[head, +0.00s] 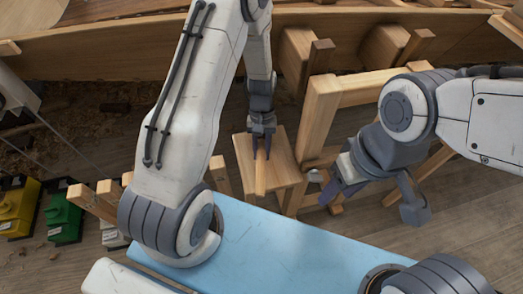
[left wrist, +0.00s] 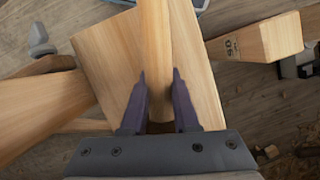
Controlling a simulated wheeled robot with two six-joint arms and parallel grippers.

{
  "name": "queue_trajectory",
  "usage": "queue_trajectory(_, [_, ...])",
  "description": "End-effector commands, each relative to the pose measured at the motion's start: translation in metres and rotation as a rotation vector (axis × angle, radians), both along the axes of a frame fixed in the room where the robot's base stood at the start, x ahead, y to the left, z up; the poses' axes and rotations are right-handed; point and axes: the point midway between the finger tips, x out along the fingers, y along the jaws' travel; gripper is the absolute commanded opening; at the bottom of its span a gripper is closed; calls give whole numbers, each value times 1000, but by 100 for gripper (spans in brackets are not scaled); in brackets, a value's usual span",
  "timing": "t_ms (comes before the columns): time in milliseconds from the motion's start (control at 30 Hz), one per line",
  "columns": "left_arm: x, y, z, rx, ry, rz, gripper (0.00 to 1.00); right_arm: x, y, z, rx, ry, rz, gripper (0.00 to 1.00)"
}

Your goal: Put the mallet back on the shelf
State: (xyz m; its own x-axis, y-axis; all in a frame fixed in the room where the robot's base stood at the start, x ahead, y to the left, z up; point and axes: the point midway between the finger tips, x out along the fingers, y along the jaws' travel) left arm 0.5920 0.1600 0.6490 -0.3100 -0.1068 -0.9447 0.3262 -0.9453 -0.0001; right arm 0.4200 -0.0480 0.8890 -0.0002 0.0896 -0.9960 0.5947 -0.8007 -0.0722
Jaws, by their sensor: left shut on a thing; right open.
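My left gripper (head: 261,150) points down over a square wooden board (head: 282,150). It is shut on a pale wooden bar, which looks like the mallet's handle (head: 261,181). In the left wrist view the handle (left wrist: 155,35) runs between the fingers (left wrist: 159,78) and out at the top edge, above the board (left wrist: 100,50). I cannot make out the mallet's head. I cannot tell whether the handle touches the board, or whether that board is the shelf. My right gripper (head: 331,190) is open and empty, to the right of the board.
A wooden trestle frame (head: 320,110) stands just right of the board. The curved hull planks (head: 100,55) cross the back. A light blue surface (head: 270,245) lies in front. Yellow (head: 17,208) and green (head: 64,215) boxes stand at the left.

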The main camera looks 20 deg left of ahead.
Motion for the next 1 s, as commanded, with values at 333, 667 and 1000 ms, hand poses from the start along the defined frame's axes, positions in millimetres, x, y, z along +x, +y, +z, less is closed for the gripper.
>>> queue_trajectory(333, [0,0,-5,0,-1,0,0,0,0,-3,0,0,0,50])
queue_trajectory(667, [0,0,-6,0,-1,0,63,0,0,-3,0,0,0,50])
queue_trajectory(1000, [6,2,11,0,-3,2,63,0,0,0,0,0,0,50])
